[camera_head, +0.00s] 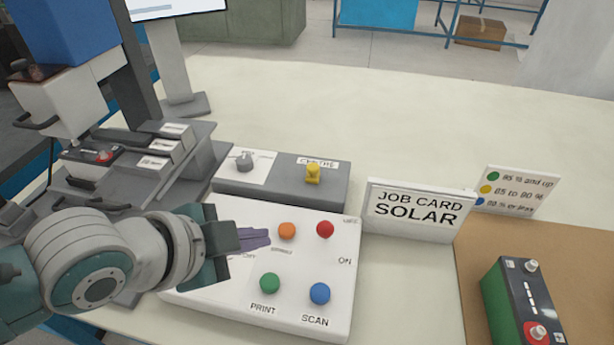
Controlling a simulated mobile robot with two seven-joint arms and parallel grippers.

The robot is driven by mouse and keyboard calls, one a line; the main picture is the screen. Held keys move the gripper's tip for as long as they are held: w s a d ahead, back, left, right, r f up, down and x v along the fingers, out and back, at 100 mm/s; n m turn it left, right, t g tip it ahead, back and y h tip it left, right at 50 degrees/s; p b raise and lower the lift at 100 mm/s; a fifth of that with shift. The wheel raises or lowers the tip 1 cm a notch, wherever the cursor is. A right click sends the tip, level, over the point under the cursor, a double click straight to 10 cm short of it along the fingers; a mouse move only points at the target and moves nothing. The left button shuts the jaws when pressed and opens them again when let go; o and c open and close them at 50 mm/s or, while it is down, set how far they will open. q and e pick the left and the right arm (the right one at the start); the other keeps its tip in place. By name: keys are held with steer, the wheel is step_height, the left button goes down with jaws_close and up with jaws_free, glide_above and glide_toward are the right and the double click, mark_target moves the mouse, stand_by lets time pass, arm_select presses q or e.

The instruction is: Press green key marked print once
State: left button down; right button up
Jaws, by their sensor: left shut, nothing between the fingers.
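The green key (270,283) sits on the white key panel (300,258), above the label PRINT. A blue key (320,293) marked SCAN is to its right. An orange key (287,231) and a red key (325,229) are behind them. My left gripper (254,240) reaches in from the left over the panel's left part, its fingers shut and empty. Its tips are behind and left of the green key, near the orange key. I cannot tell how high they are above the panel. My right gripper is not in view.
A grey box (325,187) with a knob and yellow switch stands behind the panel. A JOB CARD SOLAR sign (414,209) and a colour-code card (514,190) stand to the right. A green and black battery (520,300) stands on a brown mat (470,262). The table behind is clear.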

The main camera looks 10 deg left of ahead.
arm_select(q)
steer(key=shift+a, duration=0.15)
steer(key=shift+f, duration=0.1)
steer(key=b, duration=0.8)
glide_above(263, 286)
step_height(263, 286, down, 8)
steer(key=shift+r, duration=0.15)
steer(key=shift+f, duration=0.45)
stand_by(1.1)
steer(key=shift+f+b, duration=0.4)
steer(key=shift+b, duration=0.1)
steer(key=shift+f+b, duration=0.45)
steer(key=shift+f, duration=0.1)
stand_by(0.4)
steer(key=shift+r, duration=0.1)
steer(key=shift+r+p, duration=0.85)
steer(key=shift+p, duration=0.2)
